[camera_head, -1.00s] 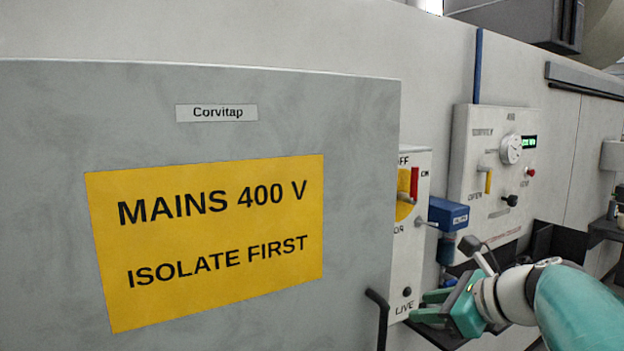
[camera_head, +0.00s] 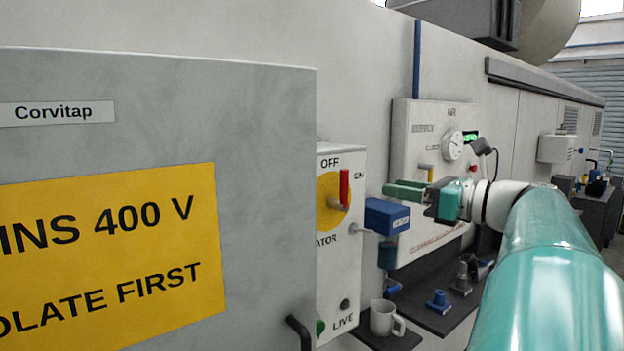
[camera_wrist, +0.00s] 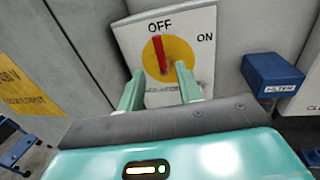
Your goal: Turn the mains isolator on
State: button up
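The mains isolator is a white panel (camera_head: 337,262) with OFF above and ON to the right of a yellow disc (camera_head: 328,188). Its red handle (camera_head: 344,188) is upright. In the wrist view the red handle (camera_wrist: 160,50) points up at OFF on the yellow disc (camera_wrist: 178,50), tilted slightly left. My gripper (camera_head: 388,188) is to the right of the isolator in the head view, fingers toward it. In the wrist view my gripper (camera_wrist: 160,72) is open and empty, its fingertips either side of the handle's lower end in the picture, apparently still short of it.
A grey cabinet (camera_head: 255,120) with a yellow MAINS 400 V sign (camera_head: 110,250) stands left, partly hiding the isolator. A blue filter box (camera_head: 387,216) juts out right of it. A mug (camera_head: 384,318) sits on a dark shelf (camera_head: 440,318) below. A gauge panel (camera_head: 405,125) is behind.

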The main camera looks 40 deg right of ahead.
aim_at(344, 201)
jog(key=x, duration=1.2)
jog(key=shift+w+a+f, duration=0.1)
jog(key=shift+w+a, duration=0.05)
jog(key=shift+w, duration=0.15)
grip_shut()
